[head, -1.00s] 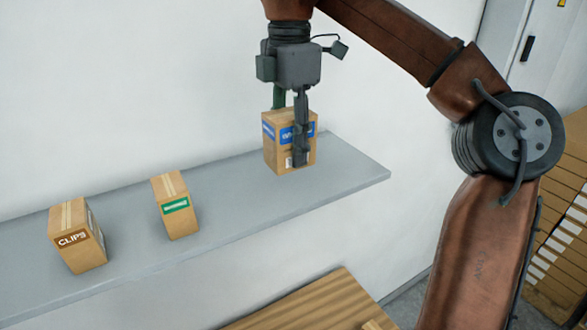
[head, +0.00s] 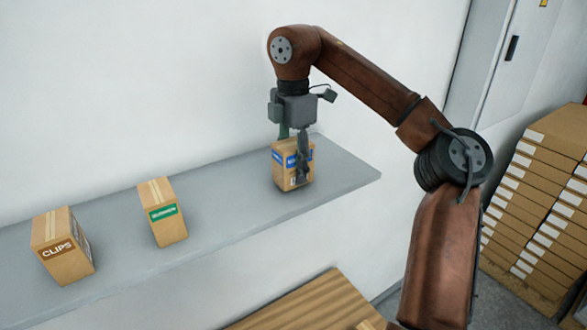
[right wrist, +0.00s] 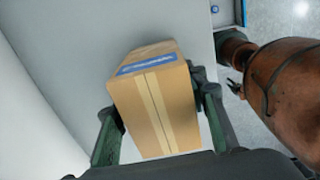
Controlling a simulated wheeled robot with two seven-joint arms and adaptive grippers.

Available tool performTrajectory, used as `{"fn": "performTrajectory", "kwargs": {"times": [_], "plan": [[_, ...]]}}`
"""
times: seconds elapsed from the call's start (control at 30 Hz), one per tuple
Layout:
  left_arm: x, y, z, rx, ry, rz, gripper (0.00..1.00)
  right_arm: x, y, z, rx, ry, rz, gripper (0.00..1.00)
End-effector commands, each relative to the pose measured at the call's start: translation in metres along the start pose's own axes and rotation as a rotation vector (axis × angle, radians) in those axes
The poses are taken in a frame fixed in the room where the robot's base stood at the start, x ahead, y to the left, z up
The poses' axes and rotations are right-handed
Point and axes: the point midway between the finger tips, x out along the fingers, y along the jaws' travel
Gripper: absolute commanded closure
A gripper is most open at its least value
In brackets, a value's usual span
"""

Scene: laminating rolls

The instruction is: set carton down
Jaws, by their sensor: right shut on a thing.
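A brown carton with a blue label (head: 284,172) is at the right part of the grey shelf (head: 235,190). My right gripper (head: 294,160) comes down from above and is shut on this carton, one finger on each side. The carton is upright and its base appears at the shelf surface; I cannot tell whether it touches. The right wrist view shows the carton (right wrist: 152,100) between the two fingers, with its taped top toward the camera. My left gripper is not in view.
A carton marked CLIPS (head: 62,247) and a carton with a green label (head: 162,212) stand to the left on the shelf. A wooden surface (head: 318,303) lies below. Stacked cartons (head: 540,200) stand at the right. The shelf between the green-label carton and my gripper is clear.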

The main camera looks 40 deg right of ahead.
Motion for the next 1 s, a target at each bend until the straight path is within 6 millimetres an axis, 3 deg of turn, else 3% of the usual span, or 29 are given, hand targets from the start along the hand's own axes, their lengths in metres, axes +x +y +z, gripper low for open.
{"fn": "performTrajectory", "kwargs": {"times": [0.57, 0.6, 0.8, 1.0], "plan": [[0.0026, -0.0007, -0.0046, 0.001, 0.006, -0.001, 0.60, 0.0127, -0.0006, 0.0002, 0.001, 0.000, 0.004, 0.93], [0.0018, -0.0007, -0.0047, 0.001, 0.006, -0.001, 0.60, 0.0119, -0.0005, 0.0003, 0.002, 0.000, 0.003, 0.57], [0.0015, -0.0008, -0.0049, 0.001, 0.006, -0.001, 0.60, 0.0116, -0.0005, 0.0003, 0.002, 0.000, 0.003, 0.44], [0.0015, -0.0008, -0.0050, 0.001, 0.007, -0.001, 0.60, 0.0116, -0.0005, 0.0002, 0.001, 0.000, 0.003, 0.43]]}}
